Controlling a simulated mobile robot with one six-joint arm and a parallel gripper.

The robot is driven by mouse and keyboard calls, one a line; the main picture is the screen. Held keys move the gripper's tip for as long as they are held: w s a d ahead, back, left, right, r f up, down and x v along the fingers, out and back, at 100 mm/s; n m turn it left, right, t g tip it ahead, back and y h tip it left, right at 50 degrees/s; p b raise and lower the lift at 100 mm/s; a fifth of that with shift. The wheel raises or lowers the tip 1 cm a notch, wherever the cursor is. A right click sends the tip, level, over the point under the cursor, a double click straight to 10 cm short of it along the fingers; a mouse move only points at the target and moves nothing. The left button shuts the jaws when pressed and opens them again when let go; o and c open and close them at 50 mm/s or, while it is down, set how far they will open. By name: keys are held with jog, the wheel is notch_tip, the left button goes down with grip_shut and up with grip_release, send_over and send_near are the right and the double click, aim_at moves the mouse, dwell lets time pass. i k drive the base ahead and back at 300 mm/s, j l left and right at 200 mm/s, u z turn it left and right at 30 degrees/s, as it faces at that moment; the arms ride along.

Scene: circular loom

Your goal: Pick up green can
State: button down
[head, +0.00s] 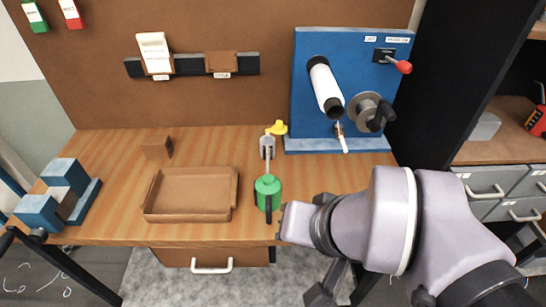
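The green can (268,185) stands upright on the wooden bench, just right of the brown tray, with a thin pale spout rising behind it. A dark, narrow shape crosses its front; I cannot tell whether this is its handle or a finger of mine. My gripper (279,219) is at the end of my arm, which reaches in from the right, and is close to the can's lower right side. The fingers are not clearly visible, so their opening and any contact with the can cannot be made out.
An empty brown tray (190,213) lies left of the can. A grey part (267,147) and a yellow object (277,128) are behind it. A blue machine (305,85) stands at the back right. A brown block (157,148) and blue blocks (38,213) are left.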

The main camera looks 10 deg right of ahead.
aim_at(267, 188)
jog(key=l+u, duration=0.75)
jog(key=u, duration=0.2)
jog(key=k+l+u, duration=0.1)
jog(key=l+u, duration=0.35)
jog(key=k+l+u, duration=0.1)
jog(key=l+u, duration=0.15)
jog(key=u, duration=0.25)
jog(key=k+l+u, duration=0.2)
jog(key=u, duration=0.25)
